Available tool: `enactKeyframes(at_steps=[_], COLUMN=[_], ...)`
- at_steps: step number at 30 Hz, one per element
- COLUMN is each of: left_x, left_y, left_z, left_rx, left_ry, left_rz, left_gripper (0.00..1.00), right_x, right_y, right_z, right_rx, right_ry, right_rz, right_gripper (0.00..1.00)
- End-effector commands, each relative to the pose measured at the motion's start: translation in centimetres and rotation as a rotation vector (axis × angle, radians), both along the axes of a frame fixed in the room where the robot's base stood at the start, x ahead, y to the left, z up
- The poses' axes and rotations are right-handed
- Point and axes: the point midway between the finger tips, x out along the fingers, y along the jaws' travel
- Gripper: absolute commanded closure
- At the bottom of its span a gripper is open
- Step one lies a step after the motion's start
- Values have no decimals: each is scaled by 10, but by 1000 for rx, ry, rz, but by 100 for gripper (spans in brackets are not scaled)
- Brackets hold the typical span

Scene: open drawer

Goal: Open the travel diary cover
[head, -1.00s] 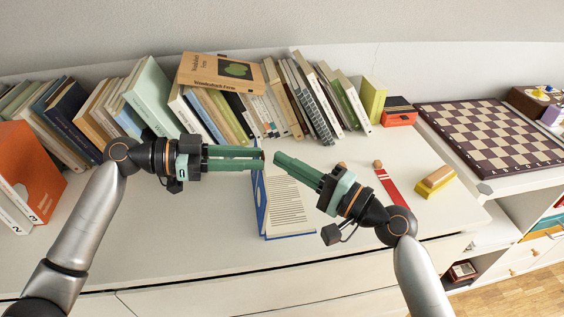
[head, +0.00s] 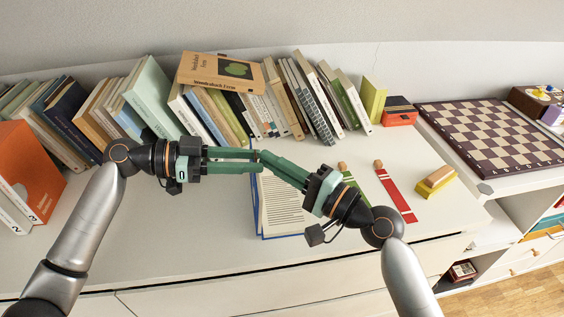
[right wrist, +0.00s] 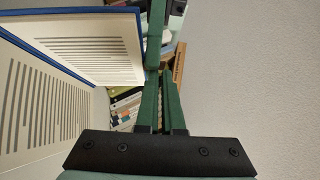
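The travel diary (head: 283,213) stands open on the desk, with a blue cover edge and lined text pages. It also shows at the left of the right wrist view (right wrist: 85,45), with two text pages facing the camera. My left gripper (head: 259,161) is above the diary's far end, with a narrow gap between its fingers and nothing seen in it. My right gripper (head: 265,162) reaches in from the right, its fingertips overlapping the left fingertips in the picture. In the right wrist view its fingers lie close together, beside the page edge. Whether they touch the diary is unclear.
A row of books (head: 230,110) lines the back. A red strip (head: 397,194), a green strip (head: 351,180) and a yellow block (head: 436,183) lie to the right. A chessboard (head: 490,135) is at far right. The desk's front left (head: 150,240) is clear.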

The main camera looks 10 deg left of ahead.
Motion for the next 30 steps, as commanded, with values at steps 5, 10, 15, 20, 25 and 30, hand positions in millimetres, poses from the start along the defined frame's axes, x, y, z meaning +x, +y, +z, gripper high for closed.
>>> enactKeyframes(at_steps=[5, 10, 15, 20, 25, 30], left_x=[-2, -1, -1, -7, -17, -26], left_y=[-3, -3, 2, 23, 58, 89], left_z=[-1, 1, 2, 6, 12, 17], left_rx=[1, -1, -2, 0, 1, 0], left_ry=[2, -1, -3, -2, -1, 1], left_rz=[-8, -5, -2, 0, 0, -3], left_gripper=[42, 40, 40, 40, 40, 40], right_x=[-3, -2, -1, -1, -1, -1], right_y=[4, 2, 2, 1, 1, 1], right_z=[2, 1, 1, 1, 0, 0], right_rx=[4, 1, 0, 0, 0, -1], right_ry=[-2, -2, -1, -1, -1, -1], right_rz=[12, 7, 4, 3, 2, 2], right_gripper=[100, 100, 100, 100, 100, 100])
